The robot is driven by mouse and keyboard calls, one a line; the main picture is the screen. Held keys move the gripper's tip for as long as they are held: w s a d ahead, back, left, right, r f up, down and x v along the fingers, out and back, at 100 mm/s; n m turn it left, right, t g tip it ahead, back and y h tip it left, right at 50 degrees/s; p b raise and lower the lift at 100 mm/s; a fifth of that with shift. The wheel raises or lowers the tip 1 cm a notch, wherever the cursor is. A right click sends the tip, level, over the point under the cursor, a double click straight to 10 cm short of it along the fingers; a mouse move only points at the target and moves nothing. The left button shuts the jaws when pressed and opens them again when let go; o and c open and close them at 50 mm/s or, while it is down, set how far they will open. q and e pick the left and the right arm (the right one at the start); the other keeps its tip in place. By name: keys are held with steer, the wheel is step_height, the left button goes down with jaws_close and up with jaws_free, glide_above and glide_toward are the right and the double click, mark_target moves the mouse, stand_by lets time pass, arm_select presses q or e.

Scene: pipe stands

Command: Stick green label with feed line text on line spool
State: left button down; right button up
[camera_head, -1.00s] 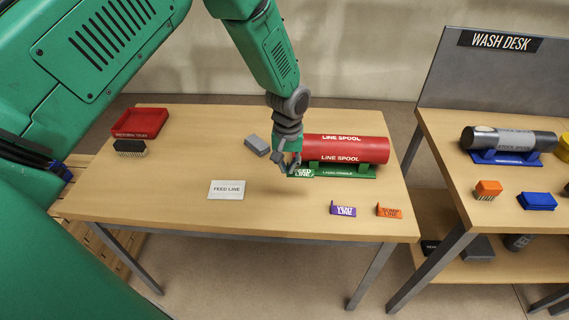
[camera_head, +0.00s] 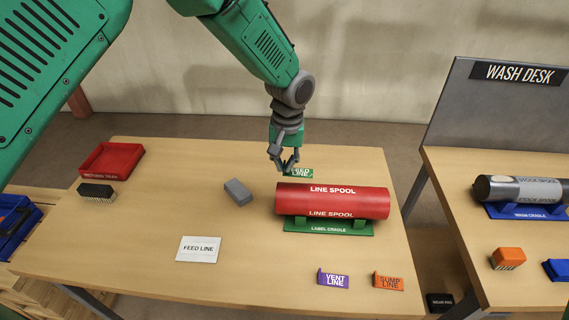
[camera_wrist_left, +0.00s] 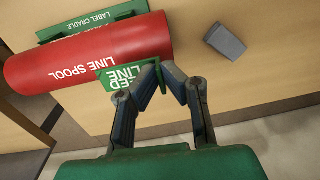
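The red line spool (camera_head: 332,201) lies on the green label cradle (camera_head: 328,228) on the table. The green feed line label (camera_head: 299,173) is held by my left gripper (camera_head: 284,165), just behind the spool's left end. In the left wrist view the fingertips (camera_wrist_left: 158,68) meet at the edge of the green label (camera_wrist_left: 121,73), which stands close to the red spool (camera_wrist_left: 88,62). Whether the label touches the spool I cannot tell. My right gripper is not in view.
A purple vent line label (camera_head: 333,279) and an orange sump line label (camera_head: 388,282) stand at the front. A white feed line card (camera_head: 198,249), grey block (camera_head: 238,191), black brush (camera_head: 96,191) and red tray (camera_head: 112,160) are on the left. The wash desk (camera_head: 490,220) is at right.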

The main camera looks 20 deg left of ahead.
arm_select(q)
steer(key=shift+a+p, duration=0.3)
steer(key=shift+a, duration=0.15)
steer(key=shift+a+f+b, duration=0.15)
steer(key=shift+f+b, duration=0.35)
steer(key=shift+f, duration=0.35)
steer(key=f, duration=0.1)
steer(key=f+b, duration=0.1)
steer(key=shift+d+f, duration=0.2)
steer(key=shift+f, duration=0.1)
steer(key=shift+d+f+b, duration=0.3)
steer(key=shift+f+b, duration=0.15)
steer(key=shift+f, duration=0.15)
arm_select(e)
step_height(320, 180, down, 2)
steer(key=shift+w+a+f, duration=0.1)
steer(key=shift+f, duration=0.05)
arm_select(q)
steer(key=shift+a, duration=0.25)
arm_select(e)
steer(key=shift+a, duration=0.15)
arm_select(q)
steer(key=shift+a, duration=0.2)
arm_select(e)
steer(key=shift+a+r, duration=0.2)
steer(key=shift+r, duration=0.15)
